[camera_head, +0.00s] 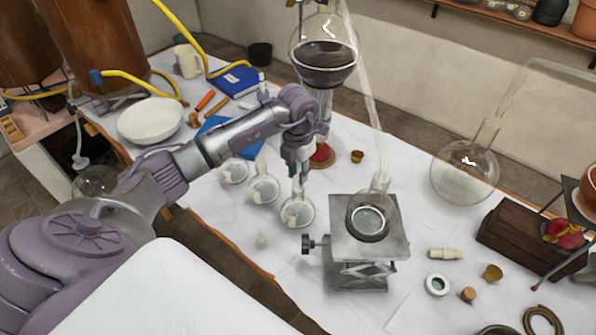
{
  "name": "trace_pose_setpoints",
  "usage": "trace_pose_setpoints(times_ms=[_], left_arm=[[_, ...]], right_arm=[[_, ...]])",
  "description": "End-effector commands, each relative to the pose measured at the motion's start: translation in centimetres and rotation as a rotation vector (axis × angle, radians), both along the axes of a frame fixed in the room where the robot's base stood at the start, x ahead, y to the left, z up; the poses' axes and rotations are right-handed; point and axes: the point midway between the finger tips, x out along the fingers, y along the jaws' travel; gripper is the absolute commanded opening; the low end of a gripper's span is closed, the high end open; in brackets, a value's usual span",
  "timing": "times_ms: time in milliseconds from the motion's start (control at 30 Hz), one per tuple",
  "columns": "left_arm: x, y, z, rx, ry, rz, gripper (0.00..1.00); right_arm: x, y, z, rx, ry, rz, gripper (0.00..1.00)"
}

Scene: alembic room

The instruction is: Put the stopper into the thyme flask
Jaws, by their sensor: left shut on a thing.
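Several small round clear glass flasks stand in a slanting row on the white-covered table: a left one (233,172), a middle one (263,189) and a right one (298,213). I cannot read any label that marks the thyme flask. My left gripper (298,170) points down, right above the neck of the right flask. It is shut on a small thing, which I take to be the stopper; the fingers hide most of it. I cannot tell whether it touches the flask's neck. My right gripper is not in view.
A metal lab jack (368,250) with a glass vessel stands just right of the flasks. A white bowl (150,121) lies left.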

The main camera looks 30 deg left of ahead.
Motion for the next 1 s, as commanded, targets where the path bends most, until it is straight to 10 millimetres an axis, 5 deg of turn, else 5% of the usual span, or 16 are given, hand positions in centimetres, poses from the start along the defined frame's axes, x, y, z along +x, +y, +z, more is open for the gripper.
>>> trace_pose_setpoints(times_ms=[1000], left_arm=[[0.0, 0.0, -1.2, 0.0, 0.0, 0.0, 0.0]], right_arm=[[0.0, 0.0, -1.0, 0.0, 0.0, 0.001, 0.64]])
